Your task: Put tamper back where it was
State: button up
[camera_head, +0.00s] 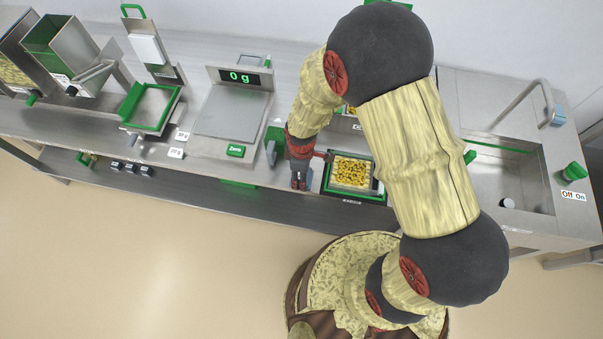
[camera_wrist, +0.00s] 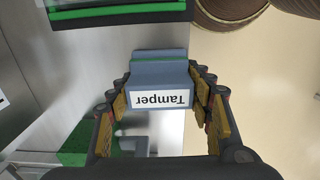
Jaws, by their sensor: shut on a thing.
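My gripper (camera_head: 299,183) is low over the front part of the counter, just left of the food tray. In the wrist view my gripper (camera_wrist: 161,78) is shut on the tamper (camera_wrist: 160,64), a grey-blue block with a green stripe and a white "Tamper" label that reads upside down. The fingers press on its two sides. In the head view the gripper and arm hide most of the tamper, and I cannot tell whether it touches the counter.
A green-rimmed tray (camera_head: 325,181) of yellow food stands right of the gripper. A scale (camera_head: 232,112) reading "0 g" is at left. A grey and green fixture (camera_head: 271,147) stands close left of the gripper. A sink (camera_head: 508,178) is at right.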

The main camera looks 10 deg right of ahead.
jog(key=o, duration=1.5)
jog(key=c, duration=0.3)
jog(key=shift+r+p, duration=2.65)
jog(key=shift+r, duration=0.8)
